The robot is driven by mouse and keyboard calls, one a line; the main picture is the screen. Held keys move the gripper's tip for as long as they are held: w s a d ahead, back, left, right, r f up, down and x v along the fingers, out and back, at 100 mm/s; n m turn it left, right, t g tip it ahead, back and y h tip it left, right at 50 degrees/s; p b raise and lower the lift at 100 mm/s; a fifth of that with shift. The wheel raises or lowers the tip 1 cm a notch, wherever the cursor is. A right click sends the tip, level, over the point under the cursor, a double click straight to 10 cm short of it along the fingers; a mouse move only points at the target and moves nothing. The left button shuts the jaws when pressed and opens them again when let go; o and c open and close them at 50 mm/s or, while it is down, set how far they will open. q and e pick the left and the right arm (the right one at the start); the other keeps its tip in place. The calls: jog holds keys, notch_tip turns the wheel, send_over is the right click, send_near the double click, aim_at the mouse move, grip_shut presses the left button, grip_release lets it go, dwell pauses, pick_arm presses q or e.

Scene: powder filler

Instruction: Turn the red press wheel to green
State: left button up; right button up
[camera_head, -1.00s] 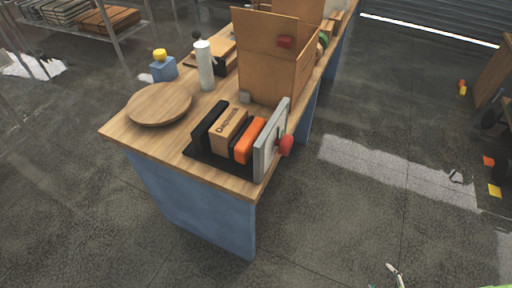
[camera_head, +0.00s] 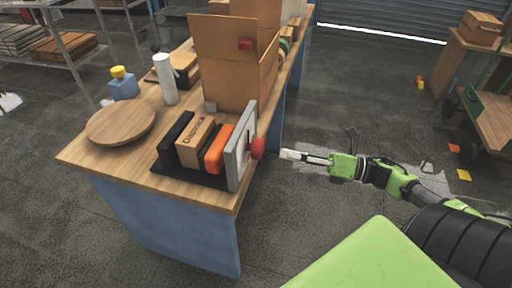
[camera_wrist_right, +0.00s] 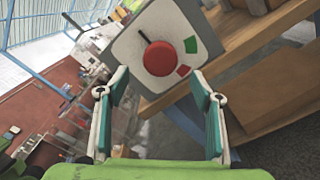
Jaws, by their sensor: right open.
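The red press wheel (camera_head: 258,148) sticks out from the grey plate (camera_head: 240,146) at the right end of the black press on the table. In the right wrist view the round red wheel (camera_wrist_right: 160,58) sits on the plate's face, with a dark pointer at its upper left. A green mark (camera_wrist_right: 190,44) and a red mark (camera_wrist_right: 183,70) lie to its right. My right gripper (camera_head: 284,154) is just right of the wheel in the head view, apart from it. In the wrist view its fingers (camera_wrist_right: 160,90) are open and empty, below the wheel. My left gripper is not in view.
The wooden table (camera_head: 75,158) also holds a wooden box (camera_head: 237,65), a round board (camera_head: 121,122) and a white cylinder (camera_head: 165,80). The press holds black, wooden and orange blocks (camera_head: 218,148). The floor right of the table is mostly free.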

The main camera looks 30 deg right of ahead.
aim_at(263, 149)
jog(key=p+x, duration=0.1)
jog(key=x, duration=0.8)
jog(key=shift+w, duration=0.15)
jog(key=c, duration=1.1)
